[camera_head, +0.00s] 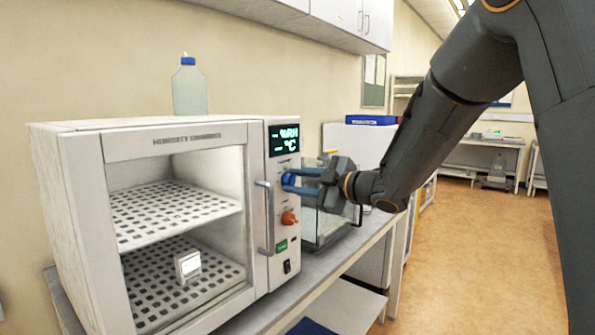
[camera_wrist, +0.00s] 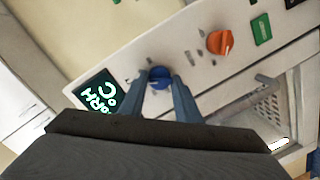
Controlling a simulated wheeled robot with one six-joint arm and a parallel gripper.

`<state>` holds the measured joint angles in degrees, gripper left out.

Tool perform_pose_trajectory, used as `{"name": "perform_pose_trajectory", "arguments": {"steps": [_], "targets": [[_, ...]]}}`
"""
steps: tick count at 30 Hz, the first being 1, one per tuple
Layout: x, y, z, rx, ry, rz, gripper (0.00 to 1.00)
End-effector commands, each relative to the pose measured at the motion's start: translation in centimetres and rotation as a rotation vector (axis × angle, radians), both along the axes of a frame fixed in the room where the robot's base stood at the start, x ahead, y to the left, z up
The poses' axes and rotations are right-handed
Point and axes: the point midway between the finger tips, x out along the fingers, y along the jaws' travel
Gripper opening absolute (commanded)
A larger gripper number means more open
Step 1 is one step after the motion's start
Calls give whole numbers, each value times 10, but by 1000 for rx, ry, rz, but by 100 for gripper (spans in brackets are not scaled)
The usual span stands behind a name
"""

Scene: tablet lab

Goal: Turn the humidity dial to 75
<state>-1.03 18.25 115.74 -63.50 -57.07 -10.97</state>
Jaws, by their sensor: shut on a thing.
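The humidity chamber (camera_head: 180,139) is a white box with a glass door, standing on a bench. Its right panel carries a blue dial (camera_wrist: 159,76), a likely humidity dial, and an orange dial (camera_head: 289,218) below it. The display (camera_head: 284,139) above reads "%RH" and "°C" with dashes and no numbers that I can make out. My gripper (camera_head: 289,182) reaches in from the right and is shut on the blue dial, one blue finger on each side. In the wrist view the gripper (camera_wrist: 161,82) also holds the blue dial. The dial's pointer and scale are too small to read.
A vertical door handle (camera_head: 266,218) stands out just left of the dials. A green switch (camera_head: 281,246) sits below them. A glass tank (camera_head: 328,228) stands close on the right, under my arm. A bottle (camera_head: 189,88) stands on the chamber. The floor at right is clear.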

Motion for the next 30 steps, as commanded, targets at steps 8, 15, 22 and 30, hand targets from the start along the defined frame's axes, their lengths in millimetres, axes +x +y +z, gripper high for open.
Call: {"name": "perform_pose_trajectory", "arguments": {"steps": [8, 15, 22, 30], "targets": [[1, -1, 5, 116, 144, -3, 7], [2, -2, 4, 172, 211, -2, 7], [2, -2, 3, 189, 234, -2, 7], [2, -2, 3, 189, 235, -3, 7]]}}
